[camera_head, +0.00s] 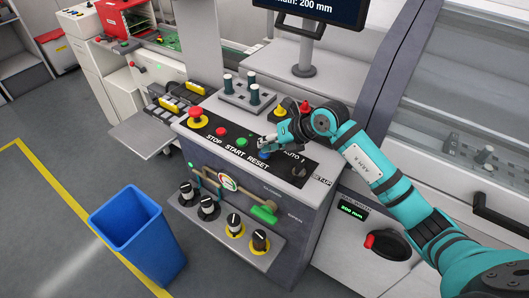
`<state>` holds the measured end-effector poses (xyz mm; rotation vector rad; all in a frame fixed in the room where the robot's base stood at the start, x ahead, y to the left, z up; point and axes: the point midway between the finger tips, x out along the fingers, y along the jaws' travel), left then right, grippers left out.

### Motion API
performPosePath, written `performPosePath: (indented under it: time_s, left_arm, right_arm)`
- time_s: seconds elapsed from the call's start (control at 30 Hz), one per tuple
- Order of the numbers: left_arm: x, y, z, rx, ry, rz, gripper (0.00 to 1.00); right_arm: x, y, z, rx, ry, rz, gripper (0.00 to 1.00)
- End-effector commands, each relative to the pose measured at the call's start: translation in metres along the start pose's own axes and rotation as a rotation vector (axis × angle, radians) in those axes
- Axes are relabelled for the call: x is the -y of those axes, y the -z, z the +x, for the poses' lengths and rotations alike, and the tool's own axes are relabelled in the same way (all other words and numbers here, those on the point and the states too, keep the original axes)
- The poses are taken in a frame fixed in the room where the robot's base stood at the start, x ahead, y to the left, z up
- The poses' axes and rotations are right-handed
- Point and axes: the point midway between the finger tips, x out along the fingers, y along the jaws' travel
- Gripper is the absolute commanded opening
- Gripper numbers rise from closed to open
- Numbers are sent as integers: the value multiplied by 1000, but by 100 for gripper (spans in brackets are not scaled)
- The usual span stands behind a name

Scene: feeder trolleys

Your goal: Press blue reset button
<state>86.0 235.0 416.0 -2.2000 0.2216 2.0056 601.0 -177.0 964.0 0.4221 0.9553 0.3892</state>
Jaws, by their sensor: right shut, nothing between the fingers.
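The sloped black control panel (208,127) carries a row of buttons labelled STOP, START and RESET. The blue reset button (263,155) shows partly, just below my right gripper (266,144). My teal right arm comes in from the right, and its gripper is shut and empty with its fingertips at the blue button. I cannot tell whether the fingertips touch the button. The green start button (241,142) and red stop button (221,131) are to its left. My left gripper is not in view.
A red emergency stop (195,113) on yellow sits at the panel's left. A selector knob (299,170) is right of the gripper. Behind stand a block with several pegs (238,98) and a monitor (318,10). A blue bin (138,235) stands on the floor at left.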

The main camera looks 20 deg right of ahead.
Motion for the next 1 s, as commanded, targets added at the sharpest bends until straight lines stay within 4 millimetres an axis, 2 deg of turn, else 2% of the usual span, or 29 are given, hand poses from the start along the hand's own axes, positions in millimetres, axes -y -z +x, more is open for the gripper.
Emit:
performPosePath:
  time_s: [0.4,0.77,1.0]
  left_arm:
    - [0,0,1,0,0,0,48]
    - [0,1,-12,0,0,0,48]
    - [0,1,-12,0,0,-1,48]
  right_arm:
    - [1,3,2,-5,1,1,0]
    - [-8,-6,-10,-4,1,1,0]
    - [-8,-7,-11,-3,0,0,0]
